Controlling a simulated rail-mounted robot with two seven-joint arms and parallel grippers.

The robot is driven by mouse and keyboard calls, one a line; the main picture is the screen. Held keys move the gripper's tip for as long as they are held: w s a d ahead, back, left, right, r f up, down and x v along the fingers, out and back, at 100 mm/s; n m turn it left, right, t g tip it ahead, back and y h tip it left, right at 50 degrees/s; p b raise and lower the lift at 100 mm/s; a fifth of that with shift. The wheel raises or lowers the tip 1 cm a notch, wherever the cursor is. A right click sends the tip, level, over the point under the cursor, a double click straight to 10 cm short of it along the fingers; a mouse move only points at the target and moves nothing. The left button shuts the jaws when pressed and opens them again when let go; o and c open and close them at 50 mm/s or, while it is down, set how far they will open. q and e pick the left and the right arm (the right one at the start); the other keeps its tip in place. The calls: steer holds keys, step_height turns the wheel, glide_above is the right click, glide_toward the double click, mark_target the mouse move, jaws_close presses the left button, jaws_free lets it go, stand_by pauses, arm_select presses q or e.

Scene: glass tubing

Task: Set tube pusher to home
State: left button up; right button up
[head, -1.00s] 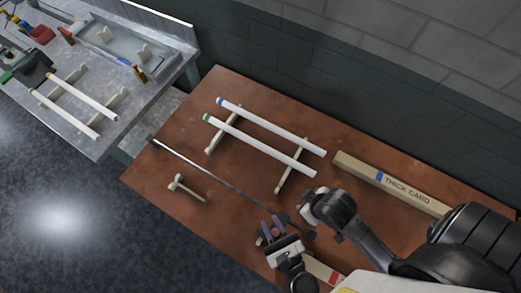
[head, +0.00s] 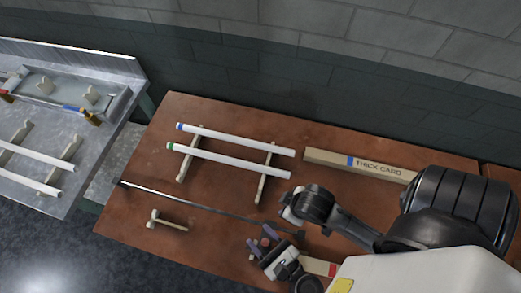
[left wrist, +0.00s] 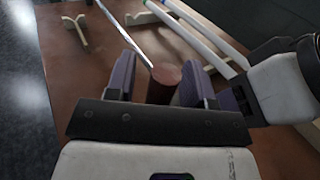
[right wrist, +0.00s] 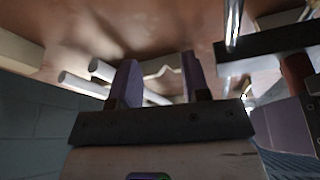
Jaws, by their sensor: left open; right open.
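The tube pusher, a long thin metal rod (head: 200,206), runs slantwise across the front of the brown table from its left edge toward my grippers. A round reddish-brown knob (left wrist: 166,76) shows at the rod's near end in the left wrist view. My left gripper (head: 266,243) is open, its purple fingers on either side of the knob; I cannot tell whether they touch it. My right gripper (right wrist: 155,72) is open with nothing between its fingers; its arm mostly hides it in the head view. The rod also shows in the right wrist view (right wrist: 234,22).
Two white tubes, blue-ended (head: 235,139) and green-ended (head: 228,161), lie on pale rests behind the rod. A small pale forked stand (head: 168,221) is in front. A "THICK CARD" box (head: 358,165) lies at the back right. A grey bench (head: 95,150) holds more tubes at left.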

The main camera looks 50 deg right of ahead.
step_height(320, 180, down, 2)
steer(key=shift+f+b, duration=0.1)
steer(key=shift+b, duration=0.9)
arm_select(q)
steer(key=s+a, duration=0.2)
steer(key=s, duration=1.1)
steer(key=shift+a, duration=0.2)
